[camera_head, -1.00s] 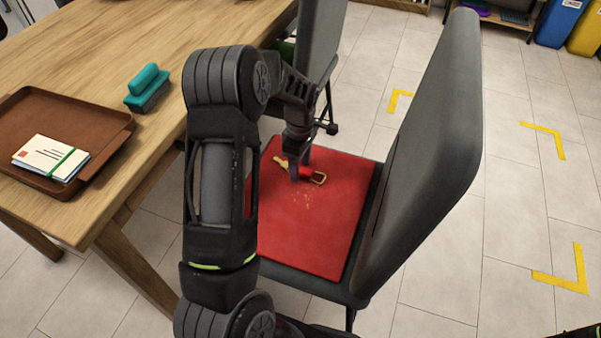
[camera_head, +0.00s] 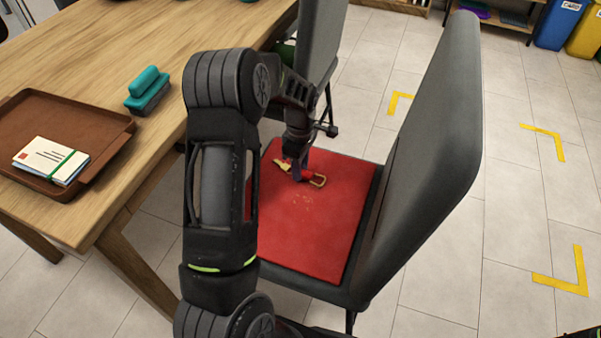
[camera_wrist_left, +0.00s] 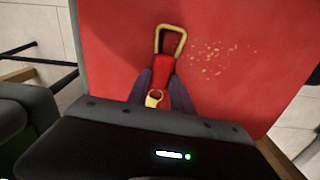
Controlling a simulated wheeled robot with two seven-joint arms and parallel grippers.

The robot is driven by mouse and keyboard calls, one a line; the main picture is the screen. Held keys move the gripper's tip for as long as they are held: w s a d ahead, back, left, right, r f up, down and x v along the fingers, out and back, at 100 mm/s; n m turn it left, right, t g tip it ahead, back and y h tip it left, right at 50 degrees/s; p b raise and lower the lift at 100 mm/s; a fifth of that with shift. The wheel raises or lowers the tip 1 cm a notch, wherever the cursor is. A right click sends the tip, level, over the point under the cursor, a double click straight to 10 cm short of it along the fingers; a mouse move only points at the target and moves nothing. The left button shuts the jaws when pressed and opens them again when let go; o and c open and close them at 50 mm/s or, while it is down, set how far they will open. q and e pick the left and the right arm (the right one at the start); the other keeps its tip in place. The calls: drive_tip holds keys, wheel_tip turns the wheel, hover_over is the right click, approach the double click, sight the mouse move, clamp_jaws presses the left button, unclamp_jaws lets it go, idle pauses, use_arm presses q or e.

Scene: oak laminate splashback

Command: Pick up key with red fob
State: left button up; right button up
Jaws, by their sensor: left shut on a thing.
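The key with red fob (camera_head: 283,165) is at the red seat pad of the dark grey chair; its brass key end and its metal loop stick out on either side of my left gripper (camera_head: 299,175). In the left wrist view the red fob (camera_wrist_left: 168,75) lies between the two fingers (camera_wrist_left: 163,88), with a brass loop beyond them and a brass ring nearer the wrist. The left gripper is shut on the fob. I cannot tell whether the key touches the pad or is just above it. My right gripper is not in view.
The red seat pad (camera_head: 310,235) has crumbs near its middle. The chair's tall backrest (camera_head: 430,150) rises on the right. A wooden table (camera_head: 90,60) on the left carries a brown tray (camera_head: 95,118) with envelopes (camera_head: 50,160) and a teal-handled brush (camera_head: 147,90).

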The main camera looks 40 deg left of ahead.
use_arm(q)
clamp_jaws()
drive_tip(key=shift+r, duration=0.1)
wheel_tip(320, 180, up, 10)
drive_tip(key=p, duration=0.2)
idle(0.4)
idle(0.5)
